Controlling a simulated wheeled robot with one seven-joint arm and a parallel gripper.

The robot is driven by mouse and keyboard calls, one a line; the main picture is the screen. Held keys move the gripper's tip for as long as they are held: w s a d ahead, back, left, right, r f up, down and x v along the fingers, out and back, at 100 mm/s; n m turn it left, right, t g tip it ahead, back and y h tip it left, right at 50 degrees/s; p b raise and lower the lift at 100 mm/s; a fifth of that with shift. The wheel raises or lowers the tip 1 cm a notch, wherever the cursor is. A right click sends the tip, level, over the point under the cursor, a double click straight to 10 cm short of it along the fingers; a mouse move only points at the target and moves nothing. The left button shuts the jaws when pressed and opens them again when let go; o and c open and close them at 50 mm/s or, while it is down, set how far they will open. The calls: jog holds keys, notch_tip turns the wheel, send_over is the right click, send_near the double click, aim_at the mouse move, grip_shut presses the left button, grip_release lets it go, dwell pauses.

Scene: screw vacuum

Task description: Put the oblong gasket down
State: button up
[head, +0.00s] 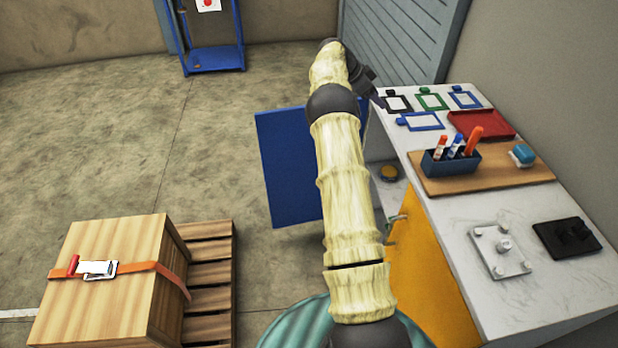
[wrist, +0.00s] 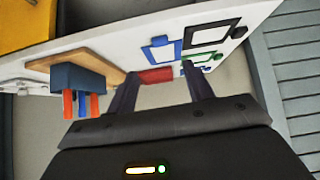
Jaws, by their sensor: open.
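Several flat rectangular frames with small tabs lie at the far end of the white worktop. A long blue frame (head: 420,128), the most oblong and probably the gasket, lies nearest the front; it also shows in the wrist view (wrist: 158,62). Behind it are a black frame (head: 387,103), a green frame (head: 443,105) and a second blue frame (head: 476,103). My gripper (wrist: 160,70) is open, with two dark fingers apart and nothing seen between them. In the head view its dark end is beside the worktop's far left corner.
A red tray (head: 495,135) lies right of the frames. A wooden board (head: 490,184) holds a dark blue pen cup (head: 450,163) and a blue block. A metal plate (head: 515,262) and a black fixture (head: 567,245) are nearer. A blue panel (head: 285,165) stands left of the worktop.

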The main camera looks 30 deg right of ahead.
jog(key=s+a+r+n+t+y, duration=0.1)
jog(key=s+a+n+t+y, duration=0.3)
jog(key=a, duration=0.9)
jog(key=s+a+r+n+y, duration=0.1)
jog(key=s+a+n+y, duration=0.1)
jog(key=s+a+n, duration=0.75)
jog(key=s+a+f+n+t+y, duration=0.1)
jog(key=s+a+n, duration=0.6)
jog(key=s+a, duration=0.8)
jog(key=a+f+y, duration=0.1)
jog(key=a, duration=0.2)
jog(key=shift+s+a+n, duration=0.25)
jog(key=shift+n, duration=0.1)
jog(key=shift+f, duration=0.1)
